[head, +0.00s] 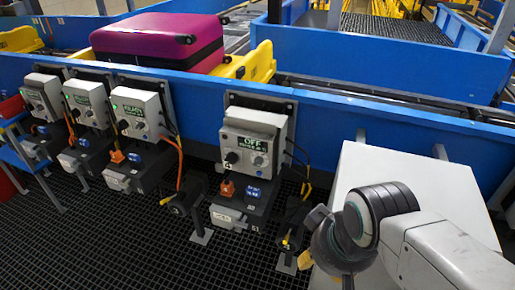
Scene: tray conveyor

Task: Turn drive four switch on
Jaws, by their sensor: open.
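The fourth drive unit from the left is a grey control box (254,139) fixed to the blue conveyor side. Its display (255,143) reads OFF. A dark round knob (232,157) and a smaller grey knob (258,161) sit below the display. Under the box is a dark lower unit (246,197) with an orange-red part (227,188) and a blue part (253,193). My gripper (311,237) is open and empty, to the lower right of this drive, apart from the control box. Its fingers are partly hidden by its own body.
Three similar drive boxes (140,112) stand to the left, with green displays and orange cables. A magenta suitcase (160,42) lies in a yellow tray (252,66) on the conveyor. Black motors (294,215) flank the fourth drive. Black grating (130,250) covers the floor.

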